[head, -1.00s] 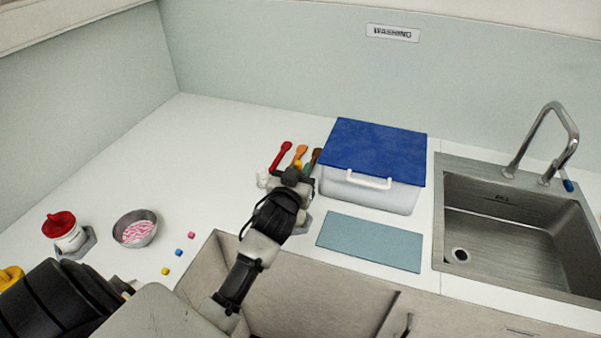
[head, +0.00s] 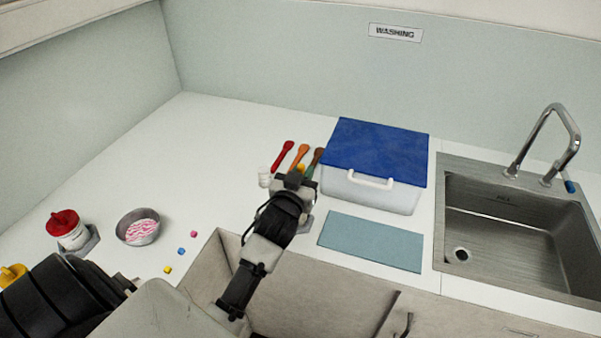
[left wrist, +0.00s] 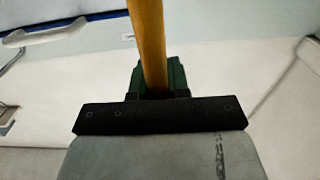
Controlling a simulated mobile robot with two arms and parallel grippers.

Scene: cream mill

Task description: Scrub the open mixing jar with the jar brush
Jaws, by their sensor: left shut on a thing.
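My left gripper (head: 293,180) is over the counter, left of the blue-lidded bin. In the left wrist view it is shut on an orange-brown handle (left wrist: 148,45), which stands up between dark green finger pads. The handle's working end is out of that view, so I cannot tell whether it is the jar brush. Beyond the gripper in the head view are a red tool (head: 283,155), an orange tool (head: 300,155) and a brown-and-teal tool (head: 316,160); their lower parts are hidden. A small whitish, glassy object (head: 264,176), possibly the open mixing jar, is just left of the gripper.
The blue-lidded white bin (head: 372,155) and blue-grey mat (head: 370,241) are right of the gripper, before the sink (head: 515,235). The counter's back left is clear.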

